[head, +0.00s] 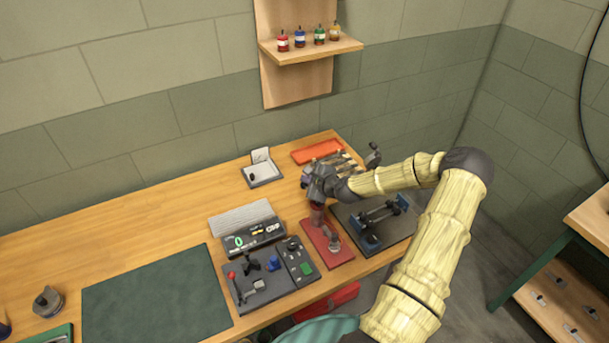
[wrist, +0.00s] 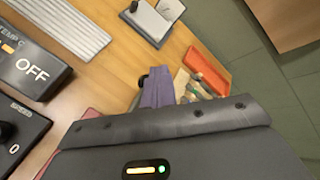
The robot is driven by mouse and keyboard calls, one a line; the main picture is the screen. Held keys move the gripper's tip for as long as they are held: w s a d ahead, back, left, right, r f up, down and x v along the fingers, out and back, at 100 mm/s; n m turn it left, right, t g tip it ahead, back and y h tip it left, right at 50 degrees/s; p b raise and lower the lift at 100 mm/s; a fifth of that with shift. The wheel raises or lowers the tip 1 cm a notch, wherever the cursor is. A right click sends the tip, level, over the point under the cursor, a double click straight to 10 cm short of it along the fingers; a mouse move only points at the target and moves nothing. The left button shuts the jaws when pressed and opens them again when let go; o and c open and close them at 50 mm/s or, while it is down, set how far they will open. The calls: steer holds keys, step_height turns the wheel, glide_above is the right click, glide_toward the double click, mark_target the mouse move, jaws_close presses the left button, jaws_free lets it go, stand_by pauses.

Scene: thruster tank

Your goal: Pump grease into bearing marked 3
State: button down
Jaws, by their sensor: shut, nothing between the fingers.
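My gripper (wrist: 157,92) is shut and empty in the wrist view, its purple-grey fingers together above the bench. In the head view it hangs over the back of a red base plate (head: 341,256). A small upright metal-and-red fitting (head: 333,243) stands on this plate; I cannot tell for sure that it is the grease pump. Right of it, a dark plate (head: 401,232) carries a shaft rig with blue blocks (head: 371,242). My arm partly covers the area around it. No bearing number is readable, so I cannot pick out bearing 3.
A control panel (head: 262,289) with a red-tipped lever is left of the red plate. An orange tray (head: 317,151) and a small open box (head: 262,173) lie behind. A green mat (head: 155,296) leaves free room at left. Bottles stand on a wall shelf (head: 310,50).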

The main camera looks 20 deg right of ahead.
steer(key=shift+r, duration=0.1)
steer(key=shift+s+r+p, duration=0.2)
steer(key=shift+r+p, duration=0.6)
steer(key=shift+r, duration=0.1)
steer(key=shift+s+r+p, duration=0.3)
steer(key=shift+r+p, duration=0.3)
steer(key=shift+r, duration=0.25)
steer(key=shift+s+r+p, duration=0.25)
steer(key=shift+r+p, duration=0.3)
steer(key=shift+r, duration=0.3)
steer(key=shift+r+p, duration=0.5)
steer(key=shift+r, duration=0.1)
steer(key=r+p, duration=0.1)
steer(key=s+r+p, duration=0.1)
steer(key=r, duration=0.1)
steer(key=shift+s+r, duration=0.1)
steer(key=shift+r, duration=0.2)
